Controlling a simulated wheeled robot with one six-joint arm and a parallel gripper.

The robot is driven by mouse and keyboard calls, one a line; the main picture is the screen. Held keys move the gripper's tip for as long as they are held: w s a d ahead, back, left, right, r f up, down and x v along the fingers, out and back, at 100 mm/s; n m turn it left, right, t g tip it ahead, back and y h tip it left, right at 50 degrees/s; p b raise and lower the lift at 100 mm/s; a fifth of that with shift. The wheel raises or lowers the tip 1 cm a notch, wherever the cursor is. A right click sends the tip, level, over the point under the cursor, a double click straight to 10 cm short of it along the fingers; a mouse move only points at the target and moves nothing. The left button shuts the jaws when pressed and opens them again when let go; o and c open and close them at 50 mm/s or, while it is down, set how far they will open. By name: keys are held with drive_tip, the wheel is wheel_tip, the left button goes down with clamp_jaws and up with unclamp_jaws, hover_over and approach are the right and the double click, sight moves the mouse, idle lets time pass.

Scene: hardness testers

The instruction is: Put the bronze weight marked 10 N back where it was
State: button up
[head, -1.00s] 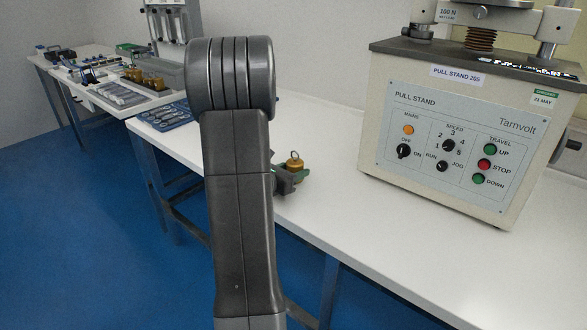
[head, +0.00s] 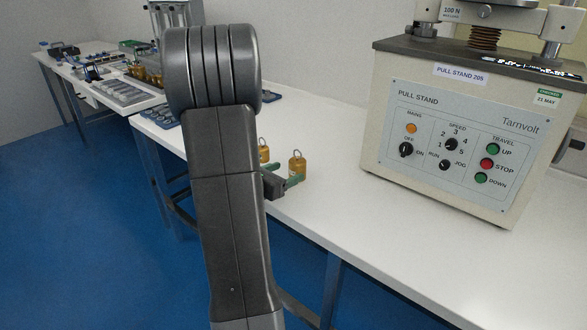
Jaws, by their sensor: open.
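Two bronze weights with ring tops are by my gripper (head: 284,181), which shows just right of my arm at the bench's front edge. One bronze weight (head: 297,165) is at the right, close to the green fingertips. The other bronze weight (head: 264,152) is behind the gripper and partly hidden by my arm. My gripper is open. The marks on both weights are too small to read, so I cannot tell which is the 10 N one. Whether a finger touches the right weight is unclear.
The pull stand (head: 452,135) stands on the white bench (head: 390,240) at the right. The bench between it and my gripper is clear. More bronze weights (head: 152,77) and a grey tray (head: 121,94) are at the far left. A blue mat (head: 160,114) is partly behind my arm.

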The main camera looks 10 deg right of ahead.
sight(292, 170)
drive_tip(key=v, duration=0.6)
drive_tip(key=shift+s+a+r, duration=0.15)
drive_tip(key=shift+a, duration=0.15)
drive_tip(key=shift+d, duration=0.1)
drive_tip(key=x, duration=1.1)
drive_tip(key=shift+d+b, duration=0.3)
drive_tip(key=shift+b, duration=0.05)
drive_tip(key=shift+w+f, duration=0.3)
drive_tip(key=shift+f, duration=0.1)
drive_tip(key=shift+r, duration=0.3)
drive_tip(key=shift+f, duration=0.1)
